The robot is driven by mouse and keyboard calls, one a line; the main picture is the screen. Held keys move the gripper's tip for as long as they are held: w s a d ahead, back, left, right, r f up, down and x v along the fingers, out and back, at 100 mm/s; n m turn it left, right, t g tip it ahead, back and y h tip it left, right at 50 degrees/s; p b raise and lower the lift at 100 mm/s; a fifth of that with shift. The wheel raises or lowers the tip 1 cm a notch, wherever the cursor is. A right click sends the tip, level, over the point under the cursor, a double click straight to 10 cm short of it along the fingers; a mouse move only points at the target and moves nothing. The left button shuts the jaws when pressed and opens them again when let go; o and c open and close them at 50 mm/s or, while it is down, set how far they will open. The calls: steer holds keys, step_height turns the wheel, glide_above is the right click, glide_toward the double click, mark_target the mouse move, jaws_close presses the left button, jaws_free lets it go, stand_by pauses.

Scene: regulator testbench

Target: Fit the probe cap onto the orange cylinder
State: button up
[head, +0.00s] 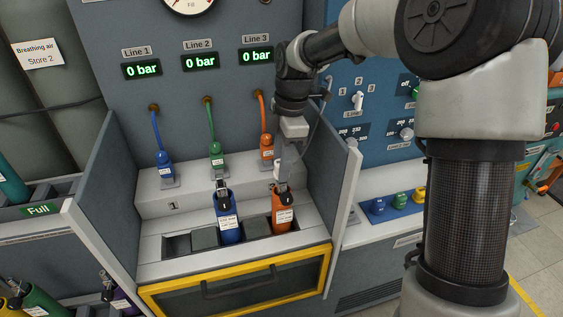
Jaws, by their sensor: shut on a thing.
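The orange cylinder (282,212) stands upright in the right slot of the bench in the head view, with a white label on its front. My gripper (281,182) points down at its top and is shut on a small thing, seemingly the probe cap. A small pale piece (277,168) shows at the left of the fingers. The fingers hide most of the held thing and the cylinder's neck. I cannot tell whether the cap touches the cylinder or is seated on it.
A blue cylinder (226,215) stands left of the orange one. Blue, green and orange hose connectors (215,153) rest on the ledge behind. Side panels (332,190) flank the bay, and a yellow-framed guard (235,283) is at its front. A blue tray (390,213) lies right.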

steer(key=shift+f+b, duration=0.3)
steer(key=shift+f, duration=0.4)
steer(key=o, duration=1.2)
steer(key=shift+c, duration=0.2)
step_height(320, 180, up, 17)
steer(key=d+p, duration=0.2)
steer(key=shift+w+r+p, duration=0.15)
steer(key=shift+w+p, duration=0.15)
steer(key=shift+p, duration=0.05)
